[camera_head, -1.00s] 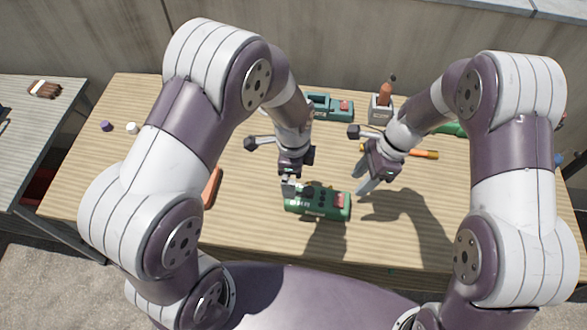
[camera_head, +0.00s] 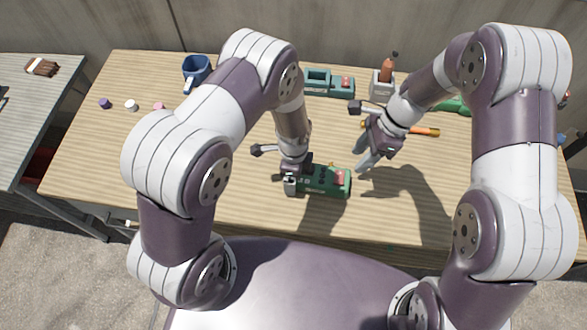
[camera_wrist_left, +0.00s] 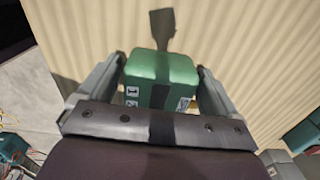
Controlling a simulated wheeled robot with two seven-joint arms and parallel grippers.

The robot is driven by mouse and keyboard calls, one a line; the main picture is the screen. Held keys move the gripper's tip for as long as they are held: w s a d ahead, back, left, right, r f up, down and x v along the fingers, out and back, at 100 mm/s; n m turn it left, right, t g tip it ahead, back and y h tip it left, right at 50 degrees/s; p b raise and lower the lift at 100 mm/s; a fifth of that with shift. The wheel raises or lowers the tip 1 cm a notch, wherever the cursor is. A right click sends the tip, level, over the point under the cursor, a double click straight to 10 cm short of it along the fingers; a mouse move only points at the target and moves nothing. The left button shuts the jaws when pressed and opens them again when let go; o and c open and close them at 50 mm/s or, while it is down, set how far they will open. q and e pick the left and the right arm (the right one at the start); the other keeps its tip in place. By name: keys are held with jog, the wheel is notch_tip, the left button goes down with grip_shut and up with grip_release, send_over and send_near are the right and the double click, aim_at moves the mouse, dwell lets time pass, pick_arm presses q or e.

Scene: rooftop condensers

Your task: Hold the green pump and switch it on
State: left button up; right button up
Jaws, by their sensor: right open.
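My left gripper (camera_head: 290,180) is down at the pump's left end. In the left wrist view the pump (camera_wrist_left: 162,68) sits between the two fingers of the left gripper (camera_wrist_left: 162,75), one along each side. Whether the fingers press on it cannot be made out. My right gripper (camera_head: 362,160) is open and empty, above the table to the right of the pump.
An orange-handled tool (camera_head: 424,132) lies right of the right gripper. Small caps (camera_head: 131,106) lie at the left. The table's front is clear.

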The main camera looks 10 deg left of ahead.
pick_arm(q)
jog(key=c, duration=1)
jog(key=shift+c, duration=0.7)
pick_arm(e)
jog(key=c, duration=0.4)
jog(key=a+n, duration=0.1)
jog(key=a+r+n, duration=0.2)
jog(key=a, duration=0.1)
jog(key=shift+s+h, duration=0.15)
jog(key=shift+h, duration=0.15)
grip_shut()
notch_tip(320, 180, up, 4)
jog(key=n+h, duration=0.1)
jog(key=n, duration=0.9)
jog(key=n+h, duration=0.1)
jog(key=n, duration=0.9)
jog(key=n+t+h, duration=0.1)
jog(key=n, duration=0.9)
jog(key=shift+n, duration=0.3)
